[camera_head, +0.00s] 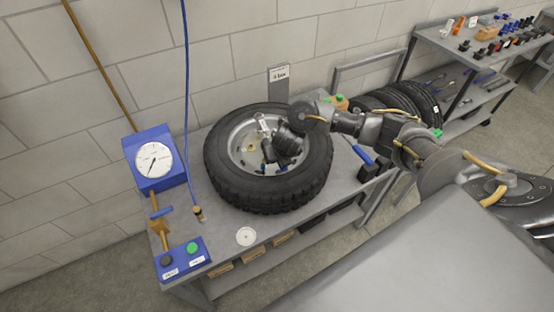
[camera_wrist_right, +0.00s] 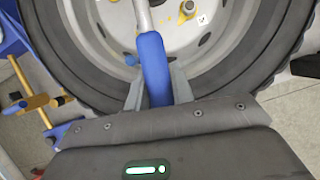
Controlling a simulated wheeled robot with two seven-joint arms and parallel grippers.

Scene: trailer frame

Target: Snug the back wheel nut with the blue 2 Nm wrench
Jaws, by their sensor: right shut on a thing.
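A black tyre (camera_head: 225,175) with a pale wheel rim (camera_head: 243,160) lies flat on the bench. My right gripper (camera_wrist_right: 155,92) is shut on the blue handle of a wrench (camera_wrist_right: 153,58). The wrench's steel shaft runs from the handle towards the hub, and its far end is out of the wrist view. In the head view my right gripper (camera_head: 268,152) is over the rim and hides part of it. A yellow wheel nut (camera_wrist_right: 187,10) shows on the rim, right of the shaft. Whether the wrench touches a nut cannot be told. My left gripper is not in view.
A blue gauge box (camera_head: 155,160) and a blue button box (camera_head: 183,262) stand left of the tyre. A white disc (camera_head: 246,236) lies at the bench front. Another blue handle (camera_head: 357,150) is at the right edge. A blue hose (camera_head: 187,90) hangs behind.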

